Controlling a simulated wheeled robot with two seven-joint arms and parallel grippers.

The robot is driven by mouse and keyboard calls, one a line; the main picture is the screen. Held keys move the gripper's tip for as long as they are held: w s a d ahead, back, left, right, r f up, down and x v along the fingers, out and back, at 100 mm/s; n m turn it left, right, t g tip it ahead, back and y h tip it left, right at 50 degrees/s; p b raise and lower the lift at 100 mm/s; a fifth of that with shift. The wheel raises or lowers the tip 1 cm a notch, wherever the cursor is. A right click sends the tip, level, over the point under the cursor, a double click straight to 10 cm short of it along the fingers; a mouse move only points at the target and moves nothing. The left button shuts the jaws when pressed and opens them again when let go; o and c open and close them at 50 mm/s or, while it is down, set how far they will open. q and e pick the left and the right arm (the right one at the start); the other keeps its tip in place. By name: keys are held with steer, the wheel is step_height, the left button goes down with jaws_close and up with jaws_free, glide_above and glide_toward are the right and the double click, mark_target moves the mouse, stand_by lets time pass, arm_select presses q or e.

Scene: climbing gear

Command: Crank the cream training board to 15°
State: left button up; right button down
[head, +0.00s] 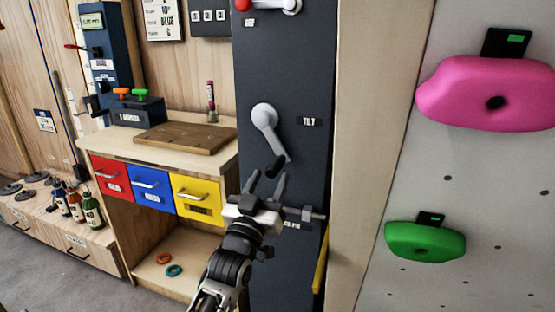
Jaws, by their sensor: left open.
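The grey tilt crank (265,118) is mounted on a dark panel (290,70) beside the label "TILT" (308,121). Its arm points down and slightly right, ending in a dark handle (276,167). My left gripper (268,177) is open just below the crank, fingers pointing up; the handle appears at or between the fingertips, and I cannot tell whether they touch. The cream training board (400,190) stands at the right with a pink hold (490,93) and a green hold (425,241). No angle readout for it is legible. My right gripper is out of view.
A lever with a red knob (243,5) sits above the label "OFF". A metal pin (305,214) sticks out right of my gripper. A wooden bench (110,145) with red, blue and yellow drawers stands left.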

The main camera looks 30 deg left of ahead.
mark_target(280, 156)
arm_select(q)
steer(key=x, duration=0.6)
steer(key=shift+w+r, duration=0.1)
steer(key=shift+c, duration=0.3)
jaws_close()
